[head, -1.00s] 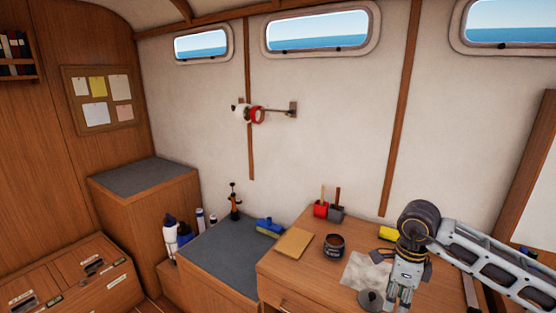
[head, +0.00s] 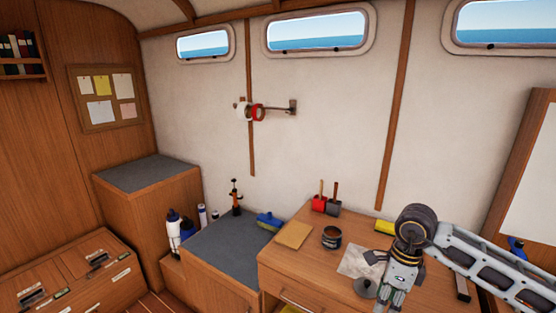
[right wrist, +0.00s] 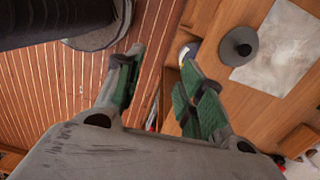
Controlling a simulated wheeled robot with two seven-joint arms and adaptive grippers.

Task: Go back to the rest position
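My right gripper (head: 388,306) hangs down over the right side of the wooden desk in the head view. In the right wrist view its two green-padded fingers (right wrist: 160,70) stand apart with nothing between them, so it is open and empty. The disc also shows in the head view (head: 365,288), beside the gripper. My left gripper is not in view.
The desk (head: 300,263) bears a dark tin (head: 331,238), a tan pad (head: 293,235) and red and grey holders (head: 325,205). A blue brush (head: 268,221) lies on the grey-topped bench (head: 222,245). Tape rolls (head: 250,112) hang on a wall bracket. Wooden floor shows below the fingers.

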